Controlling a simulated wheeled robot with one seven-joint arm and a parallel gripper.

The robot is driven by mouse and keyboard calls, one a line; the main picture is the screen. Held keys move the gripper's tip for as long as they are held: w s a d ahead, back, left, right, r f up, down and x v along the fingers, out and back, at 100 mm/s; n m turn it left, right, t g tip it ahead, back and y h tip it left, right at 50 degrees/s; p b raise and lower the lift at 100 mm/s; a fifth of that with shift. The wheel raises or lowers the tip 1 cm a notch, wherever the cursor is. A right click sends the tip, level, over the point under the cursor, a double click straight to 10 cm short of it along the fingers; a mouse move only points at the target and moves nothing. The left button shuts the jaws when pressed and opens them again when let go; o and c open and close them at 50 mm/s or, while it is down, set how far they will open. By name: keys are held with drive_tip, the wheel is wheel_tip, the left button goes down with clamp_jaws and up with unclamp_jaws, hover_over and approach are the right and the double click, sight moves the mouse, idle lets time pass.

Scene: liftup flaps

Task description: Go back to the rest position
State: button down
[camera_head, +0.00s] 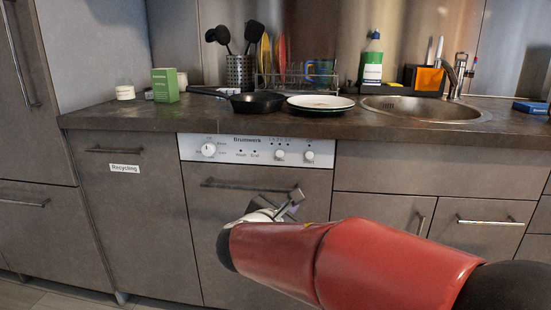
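My red arm reaches from the lower right to the middle of the picture. My gripper (290,204) is at its end, in front of the dishwasher door (225,215). It is near the right end of the door's dark handle (245,186). I cannot tell whether it touches the handle. The fingers are small and partly hidden, so their opening is unclear. The dishwasher's door is shut below a white control panel (255,150).
Above is a dark counter (140,120) with a pan (257,102), plates (320,102), a dish rack, a green box (165,86) and a sink (425,108). A cabinet labelled Recycling (125,168) is at left. Shut drawers (480,222) are at right.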

drive_tip(key=s+d+f+m+g+h+p, duration=0.15)
drive_tip(key=s+d+m+g, duration=0.45)
drive_tip(key=s+d+m, duration=0.85)
drive_tip(key=s+f+m+g+y+p, duration=0.2)
drive_tip(key=s+m+y, duration=0.5)
drive_tip(key=s+m, duration=0.5)
drive_tip(key=shift+d+f, duration=0.25)
drive_tip(key=shift+f, duration=0.2)
drive_tip(key=c, duration=2.1)
unclamp_jaws()
drive_tip(key=shift+m, duration=0.25)
drive_tip(key=shift+c, duration=0.2)
